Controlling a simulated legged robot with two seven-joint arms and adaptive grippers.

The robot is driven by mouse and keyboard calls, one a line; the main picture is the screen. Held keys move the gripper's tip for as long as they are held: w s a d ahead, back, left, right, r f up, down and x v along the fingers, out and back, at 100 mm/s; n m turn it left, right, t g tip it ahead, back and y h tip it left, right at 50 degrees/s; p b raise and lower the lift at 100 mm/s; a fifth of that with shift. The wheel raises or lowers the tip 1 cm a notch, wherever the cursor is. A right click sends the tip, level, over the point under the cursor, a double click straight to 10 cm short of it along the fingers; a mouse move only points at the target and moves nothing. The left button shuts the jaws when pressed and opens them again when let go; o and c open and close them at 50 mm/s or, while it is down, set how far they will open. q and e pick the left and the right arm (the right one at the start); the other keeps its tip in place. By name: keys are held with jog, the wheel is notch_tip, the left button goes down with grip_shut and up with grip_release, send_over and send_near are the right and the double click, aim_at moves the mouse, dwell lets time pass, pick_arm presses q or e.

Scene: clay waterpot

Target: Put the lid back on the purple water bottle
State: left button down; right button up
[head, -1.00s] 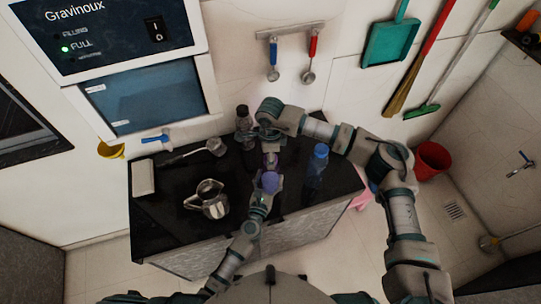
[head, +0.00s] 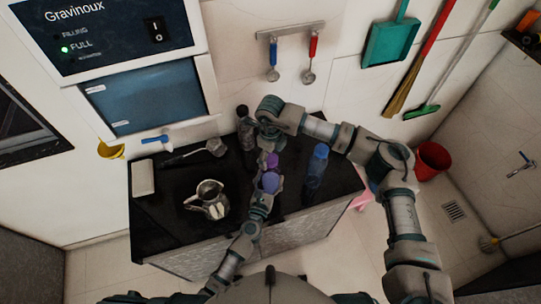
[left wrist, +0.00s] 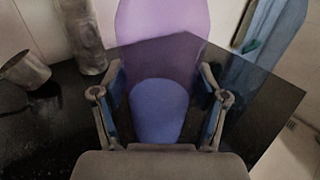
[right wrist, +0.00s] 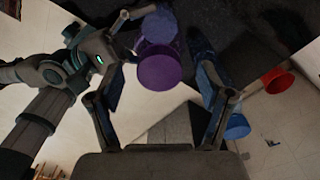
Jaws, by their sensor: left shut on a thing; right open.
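A blue-violet rounded piece, which looks like the lid (head: 270,182), sits between the fingers of my left gripper (left wrist: 160,90); it also shows in the left wrist view (left wrist: 160,112). My left gripper is shut on it above the counter. The purple translucent bottle body (right wrist: 160,68) lies just beyond the lid, its round end facing the right wrist camera; it shows in the head view (head: 271,160). Whether lid and body are joined is hidden. My right gripper (head: 268,142) is open near the body, its fingers on either side in the right wrist view.
A clear blue bottle (head: 314,175) stands at the counter's right. A metal pitcher (head: 209,198), a ladle (head: 214,147), a dark bottle (head: 245,128) and a white block (head: 143,178) share the black counter (head: 165,225). A red bucket (head: 433,160) is on the floor.

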pick_arm(q)
jog(key=shift+f, duration=0.1)
pick_arm(e)
notch_tip(320, 180, up, 11)
jog(key=shift+w, duration=0.15)
pick_arm(q)
grip_release()
jog(key=v, duration=1.2)
dwell(0.4)
